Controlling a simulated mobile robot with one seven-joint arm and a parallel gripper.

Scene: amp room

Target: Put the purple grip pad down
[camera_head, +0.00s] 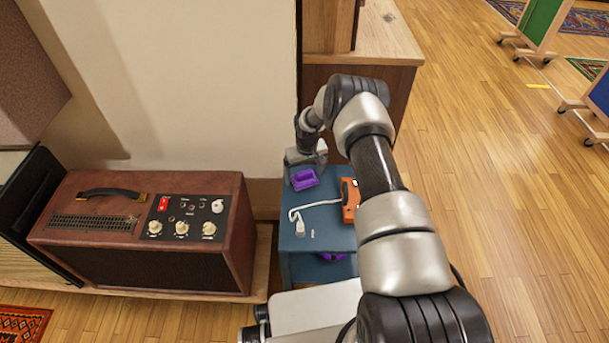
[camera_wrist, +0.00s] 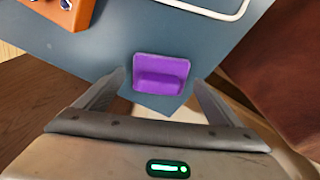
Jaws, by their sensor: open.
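The purple grip pad (camera_head: 305,179) lies on the top of a small blue-grey cabinet (camera_head: 325,235), close to its back edge. In the wrist view the pad (camera_wrist: 160,75) lies flat just beyond my fingertips, with a raised bar across it. My gripper (camera_head: 306,160) is at the cabinet's back edge, right by the pad. In the wrist view my gripper (camera_wrist: 158,90) is open, with a finger on either side of the pad's near end and nothing held between them.
An orange device (camera_head: 349,199) and a white cable (camera_head: 301,214) lie on the same top. A brown amplifier (camera_head: 145,232) stands to the left. A wooden cabinet (camera_head: 375,45) stands behind. Another purple thing (camera_head: 331,257) shows lower in the blue-grey cabinet. Open wood floor lies right.

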